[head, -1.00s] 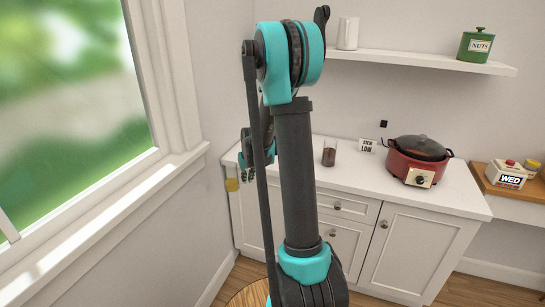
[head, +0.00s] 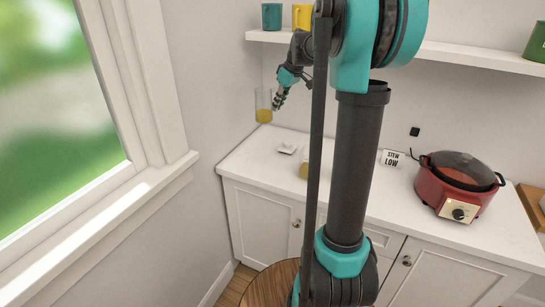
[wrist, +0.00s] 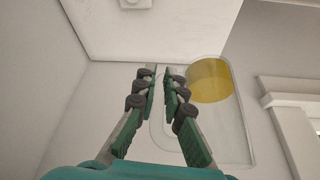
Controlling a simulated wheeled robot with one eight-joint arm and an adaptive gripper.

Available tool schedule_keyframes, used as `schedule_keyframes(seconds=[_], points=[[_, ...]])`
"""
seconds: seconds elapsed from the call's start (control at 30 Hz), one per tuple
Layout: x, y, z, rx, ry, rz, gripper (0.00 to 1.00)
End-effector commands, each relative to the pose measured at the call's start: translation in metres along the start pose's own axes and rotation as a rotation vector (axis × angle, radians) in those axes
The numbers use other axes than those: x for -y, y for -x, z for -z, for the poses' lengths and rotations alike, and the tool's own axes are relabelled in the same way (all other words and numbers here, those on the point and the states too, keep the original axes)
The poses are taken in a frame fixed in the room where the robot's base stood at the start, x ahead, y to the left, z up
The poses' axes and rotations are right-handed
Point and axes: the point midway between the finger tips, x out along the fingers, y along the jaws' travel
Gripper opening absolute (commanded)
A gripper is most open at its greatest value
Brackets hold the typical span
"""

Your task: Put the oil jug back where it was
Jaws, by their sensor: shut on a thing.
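The oil jug (head: 264,115) is clear with yellow oil in its lower part. In the head view it is in the air above the counter's back left corner, close to the wall. My gripper (head: 278,104) is at its right side. In the wrist view the jug (wrist: 211,80) is to the right of the fingers, and its clear handle seems to pass between them. My gripper (wrist: 166,80) is shut on the jug, though the clear handle is hard to make out.
The white counter (head: 250,165) holds a small white item (head: 286,148), a yellowish thing (head: 303,171) partly behind my arm, a STEW LOW sign (head: 391,158) and a red cooker (head: 455,188). Above is a shelf (head: 450,53) with a teal mug (head: 271,17) and yellow mug (head: 302,16).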

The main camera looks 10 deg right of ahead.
Motion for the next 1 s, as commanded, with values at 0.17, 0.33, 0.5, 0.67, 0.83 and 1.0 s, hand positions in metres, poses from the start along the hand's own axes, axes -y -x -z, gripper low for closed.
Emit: schedule_keyframes(seconds=[0.17, 0.33, 0.5, 0.67, 0.83, 1.0], points=[[0.001, -0.018, -0.007, -0.002, 0.009, 0.004, 0.0], [0.0, -0.056, -0.023, -0.002, 0.008, 0.003, 0.0], [-0.001, -0.095, -0.039, -0.002, 0.008, 0.003, 0.0], [-0.001, -0.126, -0.053, -0.002, 0.008, 0.003, 0.0], [-0.002, -0.143, -0.06, -0.002, 0.007, 0.003, 0.0], [-0.002, -0.153, -0.064, -0.002, 0.007, 0.003, 0.0]])
